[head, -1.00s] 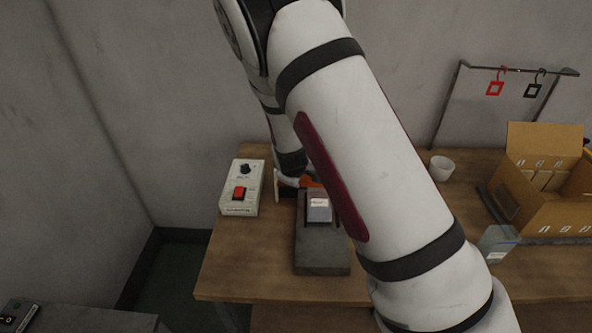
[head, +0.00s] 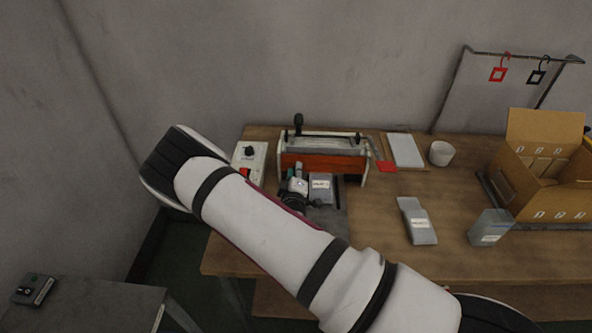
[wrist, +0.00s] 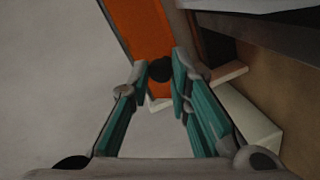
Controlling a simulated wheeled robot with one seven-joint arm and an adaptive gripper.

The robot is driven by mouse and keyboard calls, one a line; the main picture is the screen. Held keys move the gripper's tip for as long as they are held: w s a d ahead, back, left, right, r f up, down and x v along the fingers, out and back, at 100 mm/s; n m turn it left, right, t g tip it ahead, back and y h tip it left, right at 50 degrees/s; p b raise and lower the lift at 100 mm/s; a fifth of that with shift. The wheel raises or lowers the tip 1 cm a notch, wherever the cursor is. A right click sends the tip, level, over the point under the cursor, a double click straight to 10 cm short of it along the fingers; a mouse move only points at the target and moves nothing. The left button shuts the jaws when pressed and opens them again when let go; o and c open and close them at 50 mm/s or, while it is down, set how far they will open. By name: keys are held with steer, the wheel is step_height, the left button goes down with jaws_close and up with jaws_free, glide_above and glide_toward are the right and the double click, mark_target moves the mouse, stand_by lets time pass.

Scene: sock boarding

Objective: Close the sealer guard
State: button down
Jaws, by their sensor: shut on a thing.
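The sealer (head: 325,143) stands at the back left of the table. Its orange guard (head: 330,163) spans the front as an upright-looking panel; whether it is fully down is hard to tell. The guard also fills the upper middle of the wrist view (wrist: 138,30). My gripper (head: 299,170) is at the guard's left front in the head view. In the wrist view its teal fingers (wrist: 160,78) are closed around a small black knob (wrist: 160,69) in front of the orange panel. The arm hides part of the area in front of the sealer.
A control box with a red switch (head: 250,153) stands left of the sealer. A white board (head: 404,150), cup (head: 441,153), grey packs (head: 417,222) and open carton (head: 548,195) are to the right.

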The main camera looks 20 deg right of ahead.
steer(key=shift+f+t, duration=0.25)
steer(key=shift+t, duration=0.05)
stand_by(0.4)
steer(key=c, duration=1.5)
jaws_free()
steer(key=shift+w, duration=0.1)
steer(key=v, duration=1.2)
steer(key=shift+o, duration=0.2)
